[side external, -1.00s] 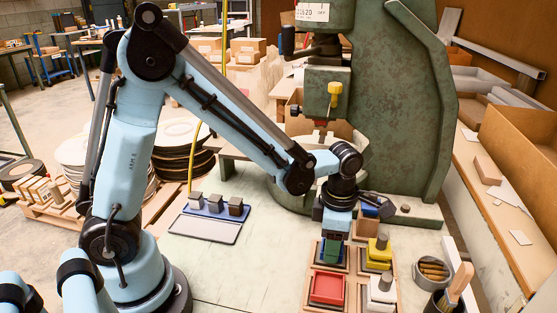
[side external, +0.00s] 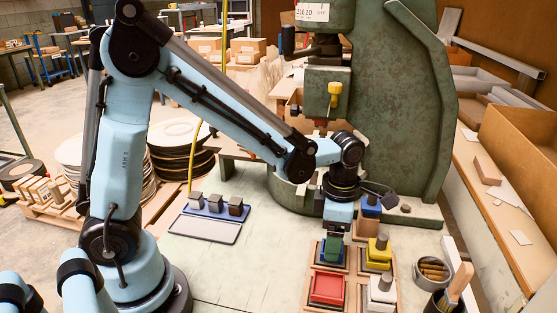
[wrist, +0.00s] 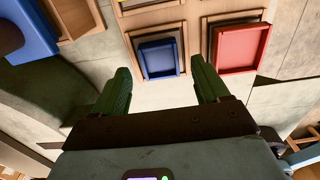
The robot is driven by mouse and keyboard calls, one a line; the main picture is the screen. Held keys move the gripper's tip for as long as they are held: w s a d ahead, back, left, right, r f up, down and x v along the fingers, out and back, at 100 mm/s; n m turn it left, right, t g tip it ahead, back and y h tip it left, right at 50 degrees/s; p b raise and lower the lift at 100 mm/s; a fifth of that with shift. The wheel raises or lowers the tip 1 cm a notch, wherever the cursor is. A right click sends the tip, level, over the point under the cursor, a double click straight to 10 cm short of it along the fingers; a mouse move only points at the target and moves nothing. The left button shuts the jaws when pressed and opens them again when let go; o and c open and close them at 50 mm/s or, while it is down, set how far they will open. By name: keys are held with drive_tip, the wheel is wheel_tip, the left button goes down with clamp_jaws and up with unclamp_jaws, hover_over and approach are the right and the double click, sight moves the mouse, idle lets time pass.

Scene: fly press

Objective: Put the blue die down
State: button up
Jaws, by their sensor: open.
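My gripper (side external: 333,249) hangs over the blue square place (side external: 320,262) of the wooden tray. In the wrist view my gripper (wrist: 160,90) has its two green fingers wide apart with nothing between them.
A round tin (side external: 433,272) and a dark cup stand to the right. The green press (side external: 400,100) rises behind.

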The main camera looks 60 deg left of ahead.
wheel_tip(320, 180, up, 10)
drive_tip(key=f, duration=0.1)
drive_tip(key=s+a+m+t, duration=0.3)
drive_tip(key=a+m, duration=0.1)
drive_tip(key=m, duration=0.9)
drive_tip(key=s+a+m+t, duration=0.3)
drive_tip(key=s+m+t, duration=0.1)
drive_tip(key=m, duration=1)
drive_tip(key=shift+a+r, duration=0.25)
drive_tip(key=shift+a, duration=0.15)
